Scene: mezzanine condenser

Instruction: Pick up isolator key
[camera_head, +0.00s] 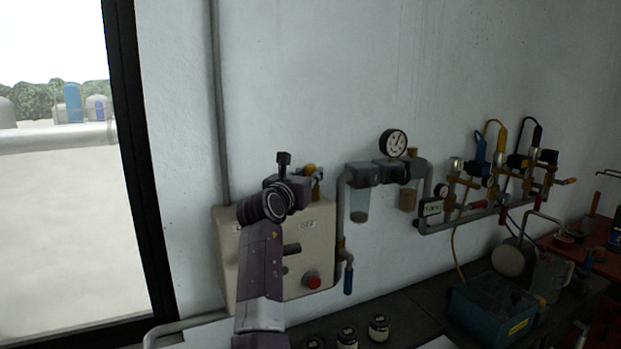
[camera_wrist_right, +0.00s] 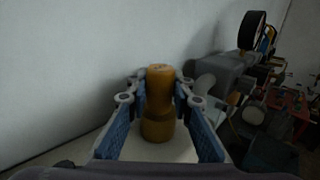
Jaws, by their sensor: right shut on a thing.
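A brass-coloured waisted piece, which I take to be the isolator key (camera_wrist_right: 160,116), stands upright between the blue-padded fingers of my right gripper (camera_wrist_right: 160,92) in the right wrist view. The gripper is shut on it, and a pale surface shows beneath it. Whether the key touches that surface I cannot tell. In the head view my right gripper (camera_head: 309,178) is at the top edge of the cream control box (camera_head: 318,235), largely hidden behind my own wrist. A bit of brass shows there. My left gripper is not in view.
The box carries a red button (camera_head: 312,280) and a dark handle. To its right are filter bowls with a gauge (camera_head: 393,143) and a pipe manifold (camera_head: 470,215) on the wall. Small jars (camera_head: 378,327) and a teal box (camera_head: 490,310) stand on the dark bench below.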

